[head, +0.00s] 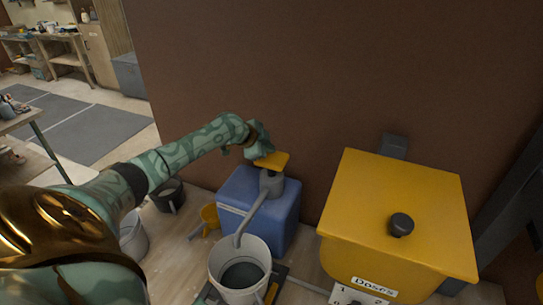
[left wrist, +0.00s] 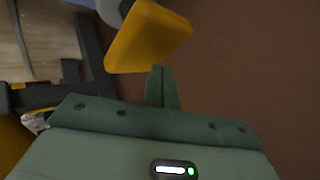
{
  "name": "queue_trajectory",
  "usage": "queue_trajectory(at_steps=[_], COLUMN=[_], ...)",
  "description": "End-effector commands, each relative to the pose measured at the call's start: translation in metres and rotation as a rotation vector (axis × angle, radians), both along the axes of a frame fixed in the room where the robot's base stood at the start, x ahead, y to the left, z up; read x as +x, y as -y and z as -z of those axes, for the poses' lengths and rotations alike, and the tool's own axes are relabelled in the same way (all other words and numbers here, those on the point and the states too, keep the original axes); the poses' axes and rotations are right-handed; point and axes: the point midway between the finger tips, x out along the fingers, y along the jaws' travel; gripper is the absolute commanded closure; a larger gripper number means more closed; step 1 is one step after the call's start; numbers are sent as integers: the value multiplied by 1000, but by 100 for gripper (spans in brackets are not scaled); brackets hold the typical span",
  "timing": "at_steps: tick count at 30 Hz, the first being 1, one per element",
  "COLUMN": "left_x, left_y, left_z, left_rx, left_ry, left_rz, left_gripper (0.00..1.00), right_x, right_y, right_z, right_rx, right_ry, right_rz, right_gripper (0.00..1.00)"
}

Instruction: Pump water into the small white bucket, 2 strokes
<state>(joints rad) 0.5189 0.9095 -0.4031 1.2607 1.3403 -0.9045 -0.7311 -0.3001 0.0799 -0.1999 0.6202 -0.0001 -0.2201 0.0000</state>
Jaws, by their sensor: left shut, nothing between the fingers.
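The small white bucket (head: 239,285) stands upright under the grey spout (head: 252,217) of the pump. Its inside looks dark grey; I cannot tell how much water it holds. The pump is a blue tank (head: 284,215) with a yellow push plate (head: 273,161) on top. The plate also shows in the left wrist view (left wrist: 148,38), just beyond my fingers. My left gripper (head: 263,150) is shut and empty at the plate's far left edge; its closed fingers show in the left wrist view (left wrist: 161,85). I cannot tell whether they touch the plate. My right gripper is out of view.
A large yellow box (head: 395,215) with a black knob and a "Doses" label stands right of the pump. A yellow scoop or cup (head: 209,215), a dark bucket (head: 169,195) and another pale bucket (head: 133,238) stand left. A brown wall (head: 330,70) rises close behind.

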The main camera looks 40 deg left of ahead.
Motion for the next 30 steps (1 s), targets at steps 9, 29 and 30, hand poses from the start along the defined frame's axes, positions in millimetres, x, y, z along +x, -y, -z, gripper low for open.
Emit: queue_trajectory(at_steps=[9, 29, 30], left_x=[0, 0, 0], left_y=[0, 0, 0], left_z=[-19, -50, -50], left_rx=[0, 0, 0], left_ry=[3, 1, 1], left_rz=[0, 0, 0], left_gripper=[100, 100, 100], right_x=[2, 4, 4], right_y=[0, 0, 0], right_z=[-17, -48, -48], right_rx=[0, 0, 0], right_ry=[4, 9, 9], right_rz=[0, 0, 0], right_gripper=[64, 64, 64])
